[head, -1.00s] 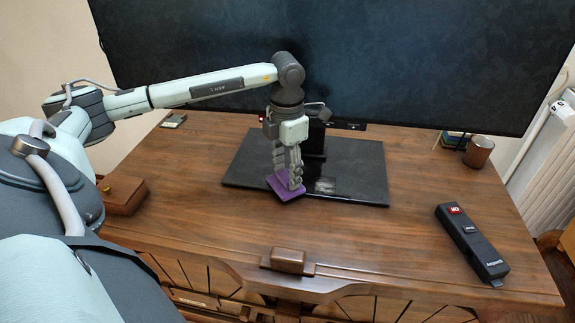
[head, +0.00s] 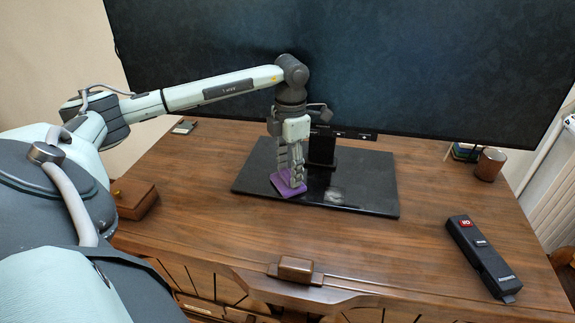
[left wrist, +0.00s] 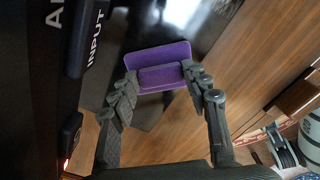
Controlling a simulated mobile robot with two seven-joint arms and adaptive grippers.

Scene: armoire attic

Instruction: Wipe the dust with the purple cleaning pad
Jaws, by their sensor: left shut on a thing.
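The purple cleaning pad (head: 287,184) is held in my left gripper (head: 291,177), low over the front left part of the black TV stand base (head: 365,182). I cannot tell whether the pad touches the base. In the left wrist view the pad (left wrist: 158,57) sits between both fingers of the gripper (left wrist: 160,85), which are shut on its raised grip. A greyish dust patch (head: 334,196) shows on the base just right of the pad. My right gripper is not in view.
The large TV screen (head: 350,65) rises behind the gripper on its stand neck (head: 322,148). A black remote-like device (head: 483,257) lies at right on the wooden cabinet top (head: 430,230). A brown cup (head: 489,164) stands at back right. A small wooden box (head: 135,198) is at left.

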